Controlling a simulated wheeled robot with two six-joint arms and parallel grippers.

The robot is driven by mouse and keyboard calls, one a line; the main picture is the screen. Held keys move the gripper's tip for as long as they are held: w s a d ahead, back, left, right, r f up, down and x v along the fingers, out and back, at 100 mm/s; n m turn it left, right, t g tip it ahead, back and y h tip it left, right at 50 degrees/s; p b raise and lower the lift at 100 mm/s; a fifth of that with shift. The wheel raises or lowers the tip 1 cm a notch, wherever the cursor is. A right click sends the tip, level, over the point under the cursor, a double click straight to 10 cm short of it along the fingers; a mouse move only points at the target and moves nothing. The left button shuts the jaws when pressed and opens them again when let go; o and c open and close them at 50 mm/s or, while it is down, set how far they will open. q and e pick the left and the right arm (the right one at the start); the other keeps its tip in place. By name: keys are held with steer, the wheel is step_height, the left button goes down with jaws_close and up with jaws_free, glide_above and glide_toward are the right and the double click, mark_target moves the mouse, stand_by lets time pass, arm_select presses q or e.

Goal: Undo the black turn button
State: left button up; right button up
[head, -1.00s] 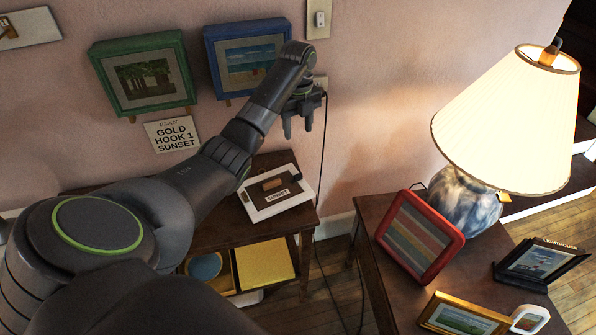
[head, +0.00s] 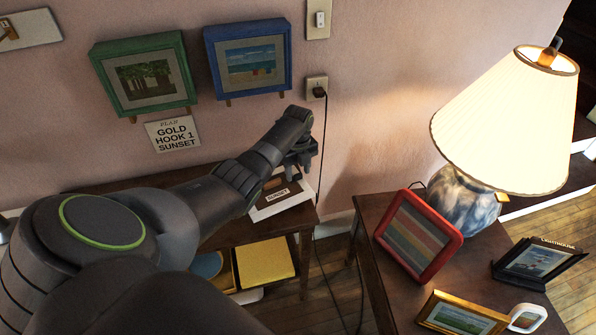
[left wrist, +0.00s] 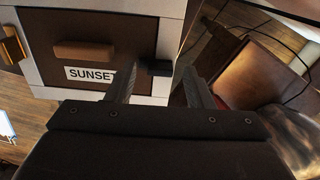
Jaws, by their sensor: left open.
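The white-framed board (head: 290,210) lies on the small wooden table, partly hidden by my left arm in the head view. In the left wrist view its brown back panel (left wrist: 110,36) carries a SUNSET label (left wrist: 90,73) and a wooden bar (left wrist: 84,50). The black turn button (left wrist: 154,67) sits at the panel's right edge, and a brass-coloured turn button (left wrist: 12,45) is at the left. My left gripper (head: 300,162) is open above the board's right side. In the wrist view the black button appears between its fingertips (left wrist: 160,80); contact cannot be told.
A yellow square (head: 264,263) lies on the lower shelf. A red frame (head: 419,237) and a lamp (head: 466,200) stand on the right-hand table. Green (head: 143,74) and blue (head: 248,57) frames hang above. A cord (head: 322,150) runs down the wall.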

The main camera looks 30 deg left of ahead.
arm_select(q)
steer(key=shift+f, duration=0.3)
steer(key=shift+c, duration=0.5)
steer(key=c, duration=0.9)
